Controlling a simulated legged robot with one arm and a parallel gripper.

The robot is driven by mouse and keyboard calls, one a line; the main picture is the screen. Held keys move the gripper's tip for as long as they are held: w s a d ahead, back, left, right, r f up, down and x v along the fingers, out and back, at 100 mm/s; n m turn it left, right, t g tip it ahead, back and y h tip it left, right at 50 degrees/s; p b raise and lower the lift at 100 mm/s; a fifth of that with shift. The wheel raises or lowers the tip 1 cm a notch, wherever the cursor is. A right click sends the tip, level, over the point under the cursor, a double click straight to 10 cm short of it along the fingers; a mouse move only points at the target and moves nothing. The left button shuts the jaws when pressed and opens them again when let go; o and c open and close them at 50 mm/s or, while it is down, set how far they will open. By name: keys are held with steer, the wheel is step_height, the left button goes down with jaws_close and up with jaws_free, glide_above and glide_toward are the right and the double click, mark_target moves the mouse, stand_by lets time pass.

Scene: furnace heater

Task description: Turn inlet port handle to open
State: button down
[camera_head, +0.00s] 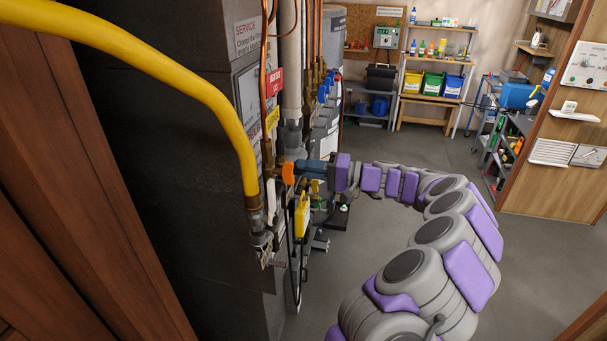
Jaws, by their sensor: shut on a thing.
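My gripper (300,170) is at the pipework on the side of the dark furnace cabinet, reached from the right by my grey and purple arm. It is shut on a small orange handle (288,173) that shows at its tip. The handle sits among the brass fittings, just right of the yellow pipe's lower end. The fingers and the arm's end hide part of it. I see no label marking it as the inlet port handle, and its exact angle is too small to read.
A thick yellow pipe (190,75) curves down close left of the gripper. A yellow part (302,215) hangs just below it. Copper pipes and red and yellow tags (274,82) are above. Shelves with bins (433,84) stand far back. The grey floor (550,250) at right is clear.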

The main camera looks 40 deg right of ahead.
steer(key=shift+f+n+b, duration=0.2)
steer(key=shift+n+b, duration=0.8)
steer(key=shift+b, duration=1.25)
steer(key=shift+f+n+b, duration=0.15)
steer(key=shift+n+b, duration=0.85)
steer(key=shift+b, duration=1.2)
steer(key=shift+r+n+b, duration=0.1)
steer(key=shift+n+b, duration=0.3)
steer(key=shift+n, duration=0.8)
steer(key=shift+n, duration=2.3)
